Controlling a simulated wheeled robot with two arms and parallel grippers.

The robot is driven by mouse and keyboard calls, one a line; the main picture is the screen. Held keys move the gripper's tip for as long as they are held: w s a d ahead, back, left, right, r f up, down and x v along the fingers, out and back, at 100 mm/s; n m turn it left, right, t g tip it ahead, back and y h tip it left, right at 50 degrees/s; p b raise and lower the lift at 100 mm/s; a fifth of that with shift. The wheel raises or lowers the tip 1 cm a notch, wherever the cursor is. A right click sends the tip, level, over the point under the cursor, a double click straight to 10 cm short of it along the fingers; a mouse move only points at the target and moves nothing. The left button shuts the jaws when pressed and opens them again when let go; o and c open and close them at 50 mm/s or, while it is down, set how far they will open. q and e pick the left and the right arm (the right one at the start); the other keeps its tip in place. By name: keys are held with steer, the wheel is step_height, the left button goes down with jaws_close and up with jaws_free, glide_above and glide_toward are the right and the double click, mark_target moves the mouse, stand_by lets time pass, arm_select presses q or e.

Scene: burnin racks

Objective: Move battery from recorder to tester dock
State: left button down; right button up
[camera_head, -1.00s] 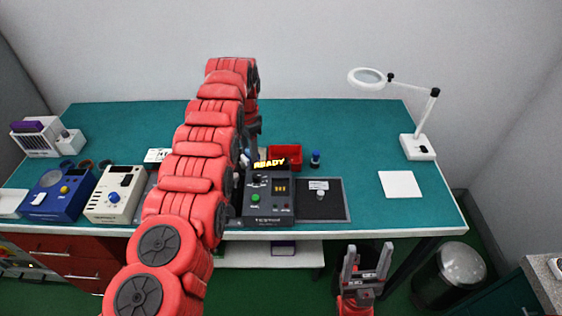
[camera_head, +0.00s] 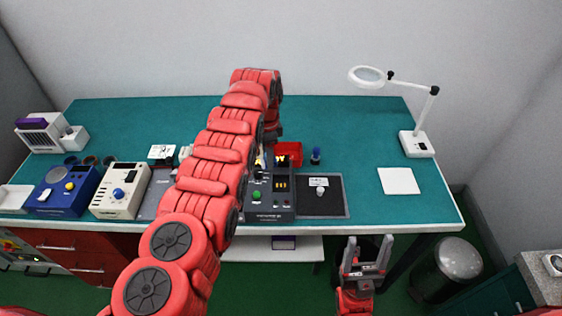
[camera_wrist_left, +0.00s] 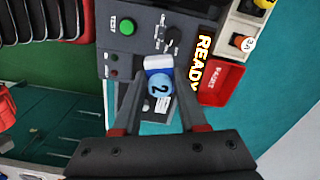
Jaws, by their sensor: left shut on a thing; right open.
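The battery (camera_wrist_left: 157,80), a blue and white piece marked "2", is between the fingers of my left gripper (camera_wrist_left: 159,78) in the left wrist view. That gripper is shut on it, over or beside the dark tester unit (camera_wrist_left: 122,45). I cannot tell whether the battery touches the unit. In the head view the dark tester (camera_head: 268,203) shows a green button, and my left arm covers its left part, the left gripper and the battery. The yellow READY sign (camera_wrist_left: 203,62) shows in the wrist view. My right gripper (camera_head: 367,250) is open and empty in front of the table. I cannot tell which device is the recorder.
A blue device (camera_head: 55,200) and a cream device (camera_head: 118,200) stand at left. A dark mat (camera_head: 320,205) lies right of the tester. A red bin (camera_head: 290,150) stands behind it. A magnifier lamp (camera_head: 416,145) and white pad (camera_head: 399,181) are at right, with bare table between.

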arm_select(q)
steer(key=shift+s+d+f+m, duration=0.25)
steer(key=shift+d+m, duration=0.15)
steer(key=shift+d, duration=0.1)
steer(key=shift+s+d+f+m+p, duration=0.1)
steer(key=shift+d+f+m+p, duration=0.05)
steer(key=shift+d+m+p, duration=0.5)
steer(key=shift+m, duration=0.55)
steer(key=f+b, duration=0.1)
steer(key=f, duration=0.1)
steer(key=d+f+b, duration=0.1)
steer(key=f+b, duration=0.2)
steer(key=f, duration=0.1)
steer(key=shift+s+d+f+b, duration=0.25)
steer(key=shift+s+f+b, duration=0.05)
steer(key=shift+f+b, duration=0.05)
steer(key=shift+a, duration=0.1)
steer(key=shift+f+b, duration=0.5)
steer(key=shift+b, duration=0.05)
stand_by(1.3)
steer(key=shift+c, duration=1.8)
jaws_free()
